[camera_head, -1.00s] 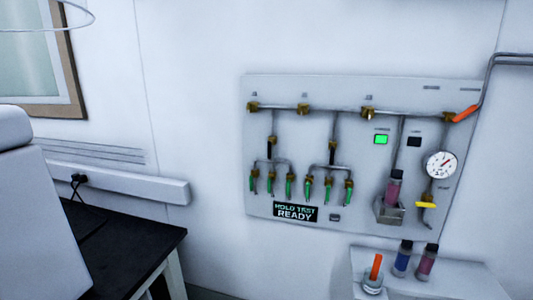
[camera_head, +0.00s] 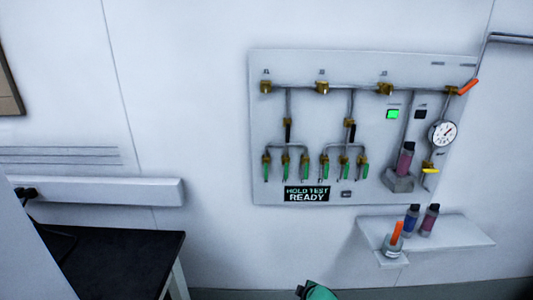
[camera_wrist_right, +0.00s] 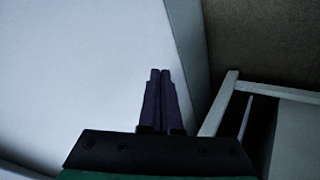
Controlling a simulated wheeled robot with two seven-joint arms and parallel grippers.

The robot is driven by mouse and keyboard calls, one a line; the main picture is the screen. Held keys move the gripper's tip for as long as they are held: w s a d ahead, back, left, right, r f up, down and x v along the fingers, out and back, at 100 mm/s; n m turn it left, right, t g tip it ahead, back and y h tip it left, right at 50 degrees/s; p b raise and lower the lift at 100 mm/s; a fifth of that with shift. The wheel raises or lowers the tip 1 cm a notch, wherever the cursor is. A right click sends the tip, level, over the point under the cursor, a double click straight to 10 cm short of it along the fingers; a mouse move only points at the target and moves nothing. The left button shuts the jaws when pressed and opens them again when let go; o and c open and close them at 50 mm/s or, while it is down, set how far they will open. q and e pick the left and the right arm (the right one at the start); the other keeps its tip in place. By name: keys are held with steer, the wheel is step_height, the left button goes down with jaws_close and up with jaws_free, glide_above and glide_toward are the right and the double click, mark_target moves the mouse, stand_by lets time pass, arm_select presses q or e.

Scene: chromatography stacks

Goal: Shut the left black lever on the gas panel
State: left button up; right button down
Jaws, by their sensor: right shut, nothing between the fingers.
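The gas panel (camera_head: 270,190) hangs on the white wall in the head view. Its left black lever (camera_head: 287,132) stands upright, in line with the vertical pipe above the left group of green levers. A second black lever (camera_head: 352,132) stands upright on the pipe to the right. In the right wrist view my right gripper (camera_wrist_right: 160,72) is shut and empty, its two dark fingers together. No panel part shows in that view. My left gripper is not in view.
Several green levers (camera_head: 286,171) hang below the black ones. A "HOLD TEST READY" display (camera_head: 306,194), a green light (camera_head: 392,114), a gauge (camera_head: 442,133) and a yellow lever (camera_head: 430,168) are on the panel. A shelf (camera_head: 460,230) holds bottles below right. A black table (camera_head: 120,260) stands left.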

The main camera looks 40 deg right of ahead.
mark_target(288, 133)
steer(key=w+d+r+n+t+h, duration=0.1)
steer(key=w+r+n+t, duration=0.3)
steer(key=r, duration=1.1)
steer(key=w+d+r+t+h, duration=0.1)
steer(key=w+r, duration=0.5)
steer(key=r, duration=0.8)
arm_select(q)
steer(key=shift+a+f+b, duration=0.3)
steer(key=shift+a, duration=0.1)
arm_select(e)
steer(key=s+a+r+n+t, duration=0.1)
steer(key=a+r+n+t, duration=0.1)
steer(key=r, duration=0.9)
steer(key=s+a+r+n+t, duration=0.2)
steer(key=a+r, duration=0.2)
steer(key=r, duration=0.8)
steer(key=shift+s+a+t, duration=0.25)
steer(key=shift+a+t, duration=0.1)
steer(key=shift+t, duration=0.05)
steer(key=shift+r, duration=0.1)
arm_select(q)
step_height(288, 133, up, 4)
steer(key=p, duration=0.4)
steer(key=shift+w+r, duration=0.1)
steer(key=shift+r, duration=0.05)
arm_select(e)
steer(key=w+d, duration=0.6)
steer(key=w, duration=0.1)
steer(key=shift+d, duration=0.15)
